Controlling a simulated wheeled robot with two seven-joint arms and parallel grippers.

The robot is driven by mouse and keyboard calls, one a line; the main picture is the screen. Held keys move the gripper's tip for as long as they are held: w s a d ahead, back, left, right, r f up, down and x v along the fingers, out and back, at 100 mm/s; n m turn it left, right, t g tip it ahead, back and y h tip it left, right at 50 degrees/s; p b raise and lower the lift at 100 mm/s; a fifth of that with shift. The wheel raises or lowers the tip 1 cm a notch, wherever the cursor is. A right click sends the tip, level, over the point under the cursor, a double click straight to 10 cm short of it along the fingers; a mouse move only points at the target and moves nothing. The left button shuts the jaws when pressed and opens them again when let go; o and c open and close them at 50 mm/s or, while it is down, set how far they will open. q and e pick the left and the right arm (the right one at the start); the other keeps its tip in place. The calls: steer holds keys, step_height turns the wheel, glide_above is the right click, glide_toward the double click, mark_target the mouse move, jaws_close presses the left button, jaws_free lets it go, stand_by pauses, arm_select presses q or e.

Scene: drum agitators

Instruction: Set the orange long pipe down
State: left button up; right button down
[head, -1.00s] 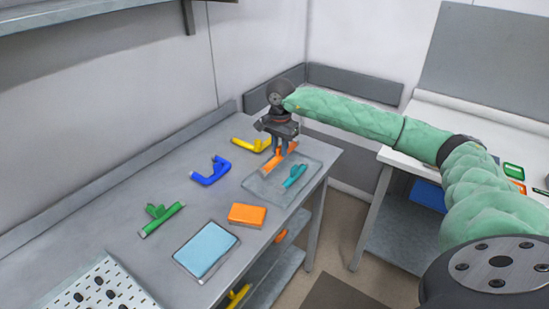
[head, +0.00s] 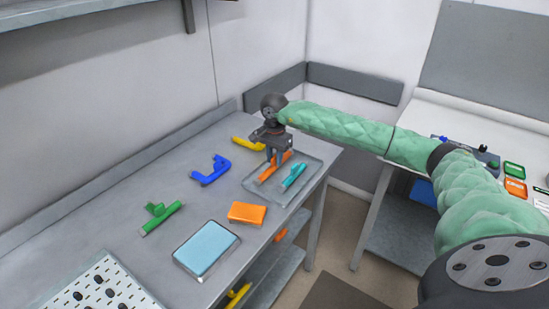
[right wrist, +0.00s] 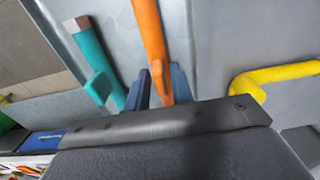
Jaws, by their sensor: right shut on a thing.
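The orange long pipe (head: 266,174) is at the left half of the clear tray (head: 271,197), beside the teal pipe (head: 293,177). My right gripper (head: 279,161) points down at the tray and is shut on the orange pipe. In the right wrist view the orange pipe (right wrist: 150,35) runs up between the fingers of the right gripper (right wrist: 161,88), with the teal pipe (right wrist: 92,52) to its left. The pipe looks level with the tray floor or very close to it; I cannot tell whether it touches. My left gripper is not in view.
A yellow pipe (head: 248,144) and a blue pipe (head: 211,171) lie left of the tray. A green pipe (head: 160,218), an orange box (head: 247,213) and a light-blue pad (head: 206,248) are nearer. A wall panel stands behind the table.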

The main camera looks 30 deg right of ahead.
mark_target(274, 156)
steer(key=c, duration=1.2)
jaws_free()
steer(key=shift+f, duration=0.1)
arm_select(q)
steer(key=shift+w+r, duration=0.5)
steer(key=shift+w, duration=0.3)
arm_select(e)
step_height(274, 156, up, 4)
steer(key=shift+r+p, duration=0.25)
steer(key=shift+p, duration=0.25)
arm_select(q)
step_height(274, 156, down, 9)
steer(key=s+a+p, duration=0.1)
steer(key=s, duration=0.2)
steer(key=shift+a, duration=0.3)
arm_select(e)
step_height(274, 156, up, 8)
steer(key=shift+f, duration=0.15)
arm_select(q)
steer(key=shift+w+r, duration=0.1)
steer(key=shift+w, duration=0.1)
